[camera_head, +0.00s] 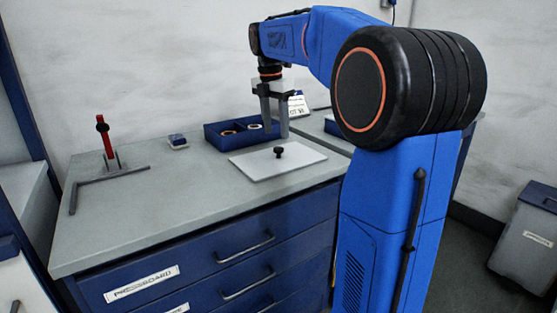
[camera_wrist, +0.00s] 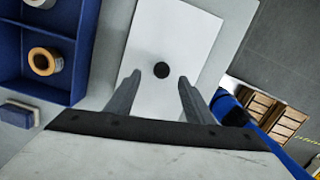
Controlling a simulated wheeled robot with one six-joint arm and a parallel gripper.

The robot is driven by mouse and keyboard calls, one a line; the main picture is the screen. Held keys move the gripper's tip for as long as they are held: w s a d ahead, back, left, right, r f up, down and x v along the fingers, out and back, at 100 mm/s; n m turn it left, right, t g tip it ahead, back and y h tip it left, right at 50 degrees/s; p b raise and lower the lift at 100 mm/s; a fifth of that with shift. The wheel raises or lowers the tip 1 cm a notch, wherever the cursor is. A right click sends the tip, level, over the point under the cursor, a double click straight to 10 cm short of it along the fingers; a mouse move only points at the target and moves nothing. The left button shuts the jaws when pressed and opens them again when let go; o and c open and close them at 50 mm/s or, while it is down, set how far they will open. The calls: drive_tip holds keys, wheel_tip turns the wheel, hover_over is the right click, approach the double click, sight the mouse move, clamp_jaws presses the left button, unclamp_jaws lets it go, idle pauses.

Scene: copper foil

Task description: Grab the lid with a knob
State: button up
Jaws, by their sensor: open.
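The lid (camera_head: 262,164) is a flat pale rectangular plate lying on the grey worktop near its front right edge. A black knob (camera_head: 279,151) stands up from its middle. In the wrist view the lid (camera_wrist: 176,40) is below my gripper, and the dark round knob (camera_wrist: 161,70) shows just beyond and between the fingertips. My gripper (camera_head: 275,135) points down above the back part of the lid, with its fingers (camera_wrist: 158,80) apart and nothing between them. The head view does not show clearly how high the fingertips are.
A blue divided tray (camera_head: 219,144) with tape rolls (camera_wrist: 45,61) sits behind the lid. A small blue and white block (camera_head: 178,141) is left of the tray. A red-handled tool on a grey angled stand (camera_head: 107,170) is at the far left. The worktop's front left is clear.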

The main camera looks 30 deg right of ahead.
sight(279, 148)
drive_tip(key=shift+s+d+f, duration=0.1)
drive_tip(key=shift+d+f, duration=0.1)
drive_tip(key=shift+f, duration=1.2)
drive_tip(key=shift+s+d+f, duration=0.1)
drive_tip(key=shift+d+f, duration=0.05)
drive_tip(key=shift+f, duration=1.25)
clamp_jaws()
